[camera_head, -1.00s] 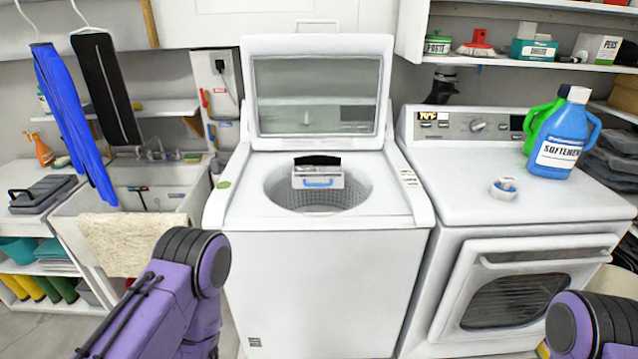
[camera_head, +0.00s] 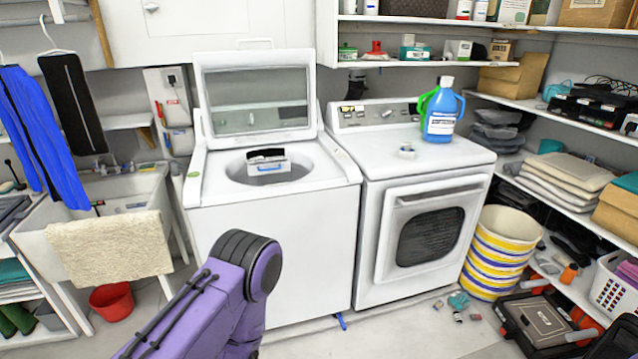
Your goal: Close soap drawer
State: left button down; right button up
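The soap drawer (camera_head: 268,166) is a small white box with a blue handle and a dark opening on top. It sticks out over the tub opening of the white top-load washer (camera_head: 272,242). The washer's lid (camera_head: 256,95) stands raised. A purple link of my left arm shows at the bottom, in front of the washer and well below the drawer. Neither gripper is in view.
A front-door machine (camera_head: 425,225) stands right of the washer, with a blue softener bottle (camera_head: 441,115) and a small white roll (camera_head: 406,151) on top. A sink with a beige towel (camera_head: 110,248) is left.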

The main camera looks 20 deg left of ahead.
aim_at(272, 165)
jog(key=z, duration=0.55)
jog(key=i, duration=1.2)
jog(key=u, duration=0.55)
